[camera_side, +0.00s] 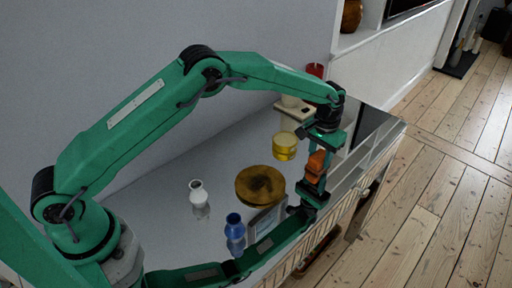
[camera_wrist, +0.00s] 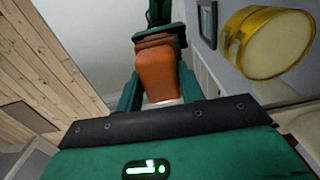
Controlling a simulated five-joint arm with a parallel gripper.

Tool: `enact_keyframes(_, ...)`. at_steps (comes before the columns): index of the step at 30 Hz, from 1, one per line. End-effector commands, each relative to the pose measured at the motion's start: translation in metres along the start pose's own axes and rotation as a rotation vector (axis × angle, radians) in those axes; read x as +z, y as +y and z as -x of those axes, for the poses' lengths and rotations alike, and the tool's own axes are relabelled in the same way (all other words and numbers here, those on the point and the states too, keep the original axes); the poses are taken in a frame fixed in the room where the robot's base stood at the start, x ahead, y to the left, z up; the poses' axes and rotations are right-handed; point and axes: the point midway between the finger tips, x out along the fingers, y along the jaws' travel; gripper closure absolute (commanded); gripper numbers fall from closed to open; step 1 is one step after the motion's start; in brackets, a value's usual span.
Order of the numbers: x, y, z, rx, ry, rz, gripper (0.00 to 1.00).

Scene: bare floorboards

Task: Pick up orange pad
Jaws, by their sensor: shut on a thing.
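The orange pad (camera_side: 316,160) is between the fingers of my gripper (camera_side: 317,152), above the right part of the glossy grey tabletop. In the wrist view the orange pad (camera_wrist: 156,72) fills the gap between the two green fingers of my gripper (camera_wrist: 160,92). The gripper is shut on it from both sides. A mirrored image of the pad and gripper shows in the tabletop just below. I cannot tell whether the pad's lower edge touches the surface.
A yellow tin (camera_side: 284,147) stands close left of the gripper; it also shows in the wrist view (camera_wrist: 278,45). The table's edge is close right.

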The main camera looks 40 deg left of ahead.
Motion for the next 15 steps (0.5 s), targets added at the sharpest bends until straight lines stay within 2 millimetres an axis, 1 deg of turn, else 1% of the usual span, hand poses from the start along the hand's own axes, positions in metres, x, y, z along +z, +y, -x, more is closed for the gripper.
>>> enact_keyframes(8,0.0,0.0,0.003,0.0,0.001,0.0,0.86)
enact_keyframes(11,-0.001,0.0,0.007,0.001,0.002,0.0,0.86)
enact_keyframes(15,-0.001,0.0,0.019,0.001,0.002,0.0,0.86)
